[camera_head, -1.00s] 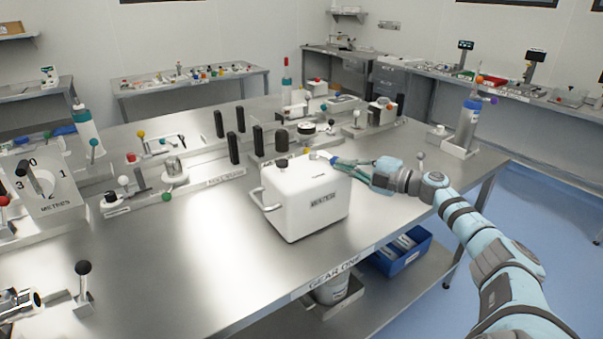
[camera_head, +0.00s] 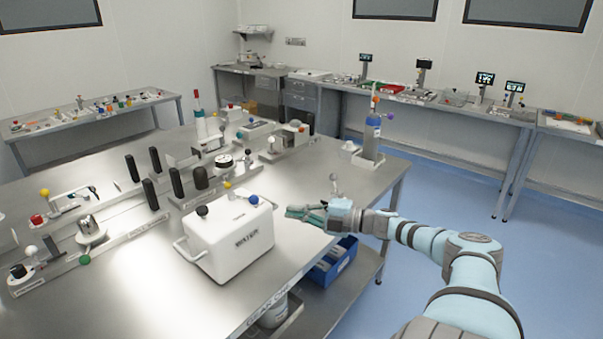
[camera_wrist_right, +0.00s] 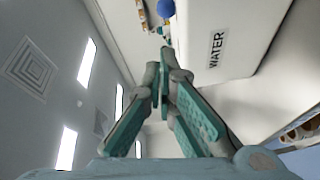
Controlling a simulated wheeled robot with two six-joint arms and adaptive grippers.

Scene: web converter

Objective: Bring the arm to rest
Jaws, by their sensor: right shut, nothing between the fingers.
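My right arm comes in from the lower right. Its gripper (camera_head: 292,213) is shut and empty, held just right of the white box (camera_head: 222,250) over the steel table. In the right wrist view, the teal fingers (camera_wrist_right: 163,65) meet at their tips with nothing between them. The white box (camera_wrist_right: 235,55) is beside them there, with its label reading WATER. My left gripper is not in view.
The steel table (camera_head: 140,290) carries several black upright handles and small fixtures behind the box. A bottle in a stand (camera_head: 371,140) is near the right back corner. A blue bin (camera_head: 335,262) sits on the lower shelf. Blue floor (camera_head: 450,190) is free at right.

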